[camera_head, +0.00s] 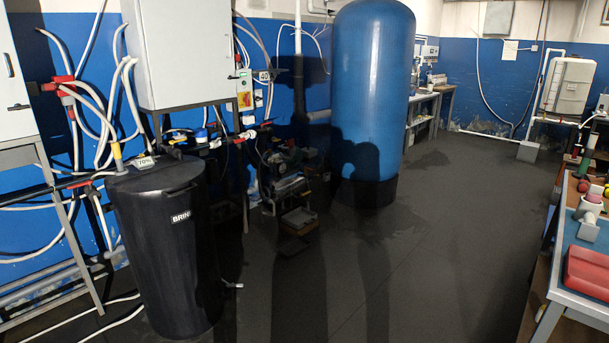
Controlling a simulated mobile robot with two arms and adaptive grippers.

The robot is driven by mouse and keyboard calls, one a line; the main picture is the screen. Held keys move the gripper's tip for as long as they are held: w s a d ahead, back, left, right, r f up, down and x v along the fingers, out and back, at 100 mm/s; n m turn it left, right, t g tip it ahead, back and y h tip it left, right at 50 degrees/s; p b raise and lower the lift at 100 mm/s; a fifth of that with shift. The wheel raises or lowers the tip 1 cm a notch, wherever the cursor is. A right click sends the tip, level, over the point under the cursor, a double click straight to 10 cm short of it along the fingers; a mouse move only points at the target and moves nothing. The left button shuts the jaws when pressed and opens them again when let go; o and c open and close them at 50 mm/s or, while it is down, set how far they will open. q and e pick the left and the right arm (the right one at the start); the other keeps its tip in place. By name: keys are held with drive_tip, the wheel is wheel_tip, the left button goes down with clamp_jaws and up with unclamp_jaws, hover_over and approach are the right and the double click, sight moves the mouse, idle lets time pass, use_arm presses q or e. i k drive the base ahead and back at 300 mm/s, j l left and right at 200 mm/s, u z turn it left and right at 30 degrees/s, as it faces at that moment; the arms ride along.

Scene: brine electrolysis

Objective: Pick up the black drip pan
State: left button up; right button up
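No black drip pan can be made out for certain in the head view. Neither of my grippers is in view.
A black tank labelled "BRINE" (165,260) stands at the left with pipes above it. A tall blue tank (370,90) stands at the back centre. A workbench (585,290) with a red case (588,270) is at the right. The floor (430,260) between is clear.

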sight(292, 246)
drive_tip(key=i, duration=2.75)
drive_tip(key=u, duration=0.05)
